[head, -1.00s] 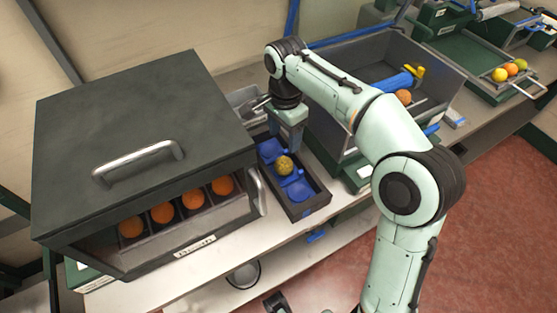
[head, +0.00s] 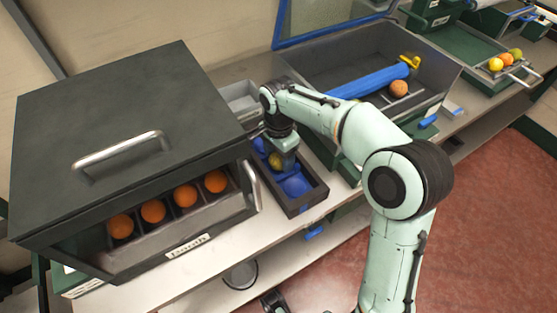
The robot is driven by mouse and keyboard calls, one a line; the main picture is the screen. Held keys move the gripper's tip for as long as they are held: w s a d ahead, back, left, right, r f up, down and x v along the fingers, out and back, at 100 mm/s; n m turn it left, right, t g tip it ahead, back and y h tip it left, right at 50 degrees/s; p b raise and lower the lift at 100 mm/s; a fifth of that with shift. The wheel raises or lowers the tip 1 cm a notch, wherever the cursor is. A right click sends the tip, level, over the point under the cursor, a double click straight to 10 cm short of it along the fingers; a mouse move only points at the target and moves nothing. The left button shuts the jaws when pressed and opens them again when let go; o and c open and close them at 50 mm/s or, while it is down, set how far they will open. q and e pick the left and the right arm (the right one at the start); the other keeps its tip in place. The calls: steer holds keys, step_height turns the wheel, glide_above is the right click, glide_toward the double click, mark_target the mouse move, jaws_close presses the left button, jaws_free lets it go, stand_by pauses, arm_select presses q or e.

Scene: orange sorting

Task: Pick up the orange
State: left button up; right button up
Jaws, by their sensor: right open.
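My right gripper (head: 284,160) points down over the small dark tray (head: 310,200) with blue cups. Another orange (head: 399,88) lies in the large grey bin. Several oranges (head: 153,211) sit in separate slots of the drawer under the dark box.
The dark box (head: 120,110) with a metal handle stands close left of the tray. The large grey bin (head: 440,75) holds a blue roller (head: 370,80). A green tray (head: 460,50) with fruit (head: 496,64) is at the far right. The white bench edge is in front.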

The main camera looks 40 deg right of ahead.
steer(key=c, duration=0.7)
steer(key=shift+r, duration=0.1)
steer(key=shift+c, duration=0.2)
